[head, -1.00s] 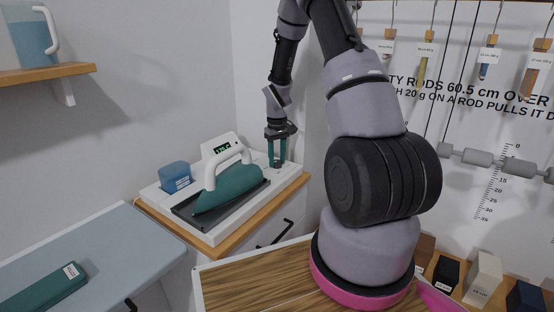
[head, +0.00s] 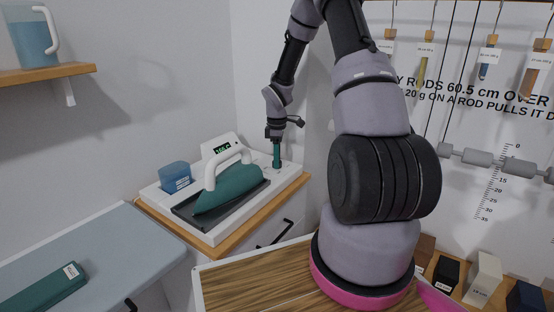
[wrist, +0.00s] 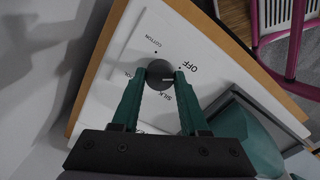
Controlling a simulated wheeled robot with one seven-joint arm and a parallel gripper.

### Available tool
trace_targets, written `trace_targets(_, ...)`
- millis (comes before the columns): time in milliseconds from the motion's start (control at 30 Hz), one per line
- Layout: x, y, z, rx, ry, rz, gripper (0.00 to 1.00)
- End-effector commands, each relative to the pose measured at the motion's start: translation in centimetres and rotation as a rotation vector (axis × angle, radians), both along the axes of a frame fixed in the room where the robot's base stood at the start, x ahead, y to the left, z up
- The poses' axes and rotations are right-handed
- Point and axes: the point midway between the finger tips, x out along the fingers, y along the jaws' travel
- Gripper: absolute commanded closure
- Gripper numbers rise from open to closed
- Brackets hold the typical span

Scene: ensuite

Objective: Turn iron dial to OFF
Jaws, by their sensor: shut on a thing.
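The dark round iron dial (wrist: 159,74) sits on a white panel in the wrist view. Labels COTTON, OFF and SILK stand around it, with another label partly covered at left. A short white mark on the dial points right, between the OFF dot and SILK, slightly below OFF. My gripper (wrist: 160,76) is shut on the dial, one green finger on each side. In the head view my gripper (head: 276,160) points straight down at the back right of the white iron station (head: 283,180). The teal iron (head: 232,187) lies on its dark rest, left of my gripper.
A blue tank (head: 175,177) stands left of the iron. A lit display (head: 222,149) rises behind the iron's handle. The station sits on a wood-topped cabinet (head: 223,250) in the wall corner. An ironing board (head: 90,255) is at front left.

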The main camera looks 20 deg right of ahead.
Motion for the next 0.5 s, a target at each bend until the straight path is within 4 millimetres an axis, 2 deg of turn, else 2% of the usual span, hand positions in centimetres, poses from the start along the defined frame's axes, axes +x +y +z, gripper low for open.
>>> trace_targets(200,0.10,-0.06,0.05,0.000,-0.002,0.114,1.00)
trace_targets(500,0.10,-0.01,0.06,0.000,-0.002,0.183,1.00)
